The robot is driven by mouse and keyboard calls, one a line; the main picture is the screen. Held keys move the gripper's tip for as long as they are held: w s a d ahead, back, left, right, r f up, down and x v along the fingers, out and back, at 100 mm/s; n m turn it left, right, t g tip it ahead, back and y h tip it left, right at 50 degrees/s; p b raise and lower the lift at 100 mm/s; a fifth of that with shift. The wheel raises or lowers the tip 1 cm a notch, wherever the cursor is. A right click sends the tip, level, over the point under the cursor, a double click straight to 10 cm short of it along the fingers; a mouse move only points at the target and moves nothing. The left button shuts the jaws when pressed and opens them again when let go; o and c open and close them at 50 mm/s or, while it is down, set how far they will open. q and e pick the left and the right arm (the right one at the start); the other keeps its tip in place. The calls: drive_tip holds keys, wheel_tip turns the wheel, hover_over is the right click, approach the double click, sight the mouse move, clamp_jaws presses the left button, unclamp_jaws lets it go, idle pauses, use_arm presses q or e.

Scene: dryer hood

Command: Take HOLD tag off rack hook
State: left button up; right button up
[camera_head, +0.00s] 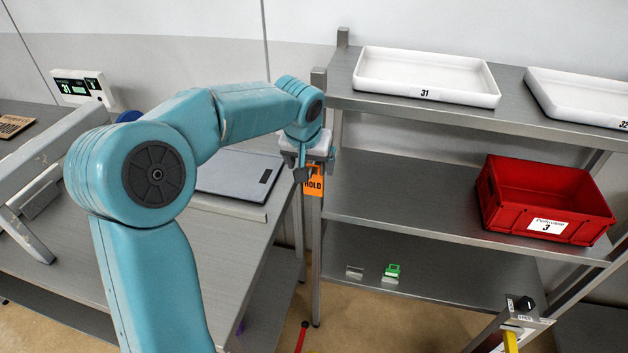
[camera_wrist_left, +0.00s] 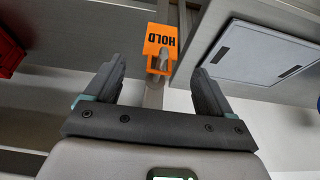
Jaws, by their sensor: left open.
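The orange HOLD tag (camera_head: 313,181) hangs at the rack's front left post, partly covered by my left gripper (camera_head: 303,172) in the head view. In the left wrist view the tag (camera_wrist_left: 160,41) shows ahead of the open fingers of my left gripper (camera_wrist_left: 160,82), a little above the midpoint between their tips. A grey hook-like piece (camera_wrist_left: 158,64) shows at the tag's edge there. The fingers do not touch the tag in the wrist view. My right gripper is not in view.
The steel rack (camera_head: 420,195) holds white trays 31 (camera_head: 425,77) and 32 (camera_head: 585,97) on top and a red crate (camera_head: 545,199) below. A table with a flat grey panel (camera_head: 238,175) stands left of the post. A green item (camera_head: 392,270) sits on the low shelf.

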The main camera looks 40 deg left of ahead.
sight(312, 169)
use_arm(q)
drive_tip(key=shift+w+f, duration=0.2)
drive_tip(key=shift+f, duration=0.3)
drive_tip(key=p+x, duration=0.1)
drive_tip(key=x, duration=0.4)
drive_tip(key=shift+w+a+f+p, duration=0.2)
drive_tip(key=shift+w+a+p, duration=0.05)
drive_tip(key=shift+p, duration=0.05)
drive_tip(key=shift+s+r, duration=0.1)
drive_tip(key=shift+s, duration=0.05)
drive_tip(key=c, duration=1.1)
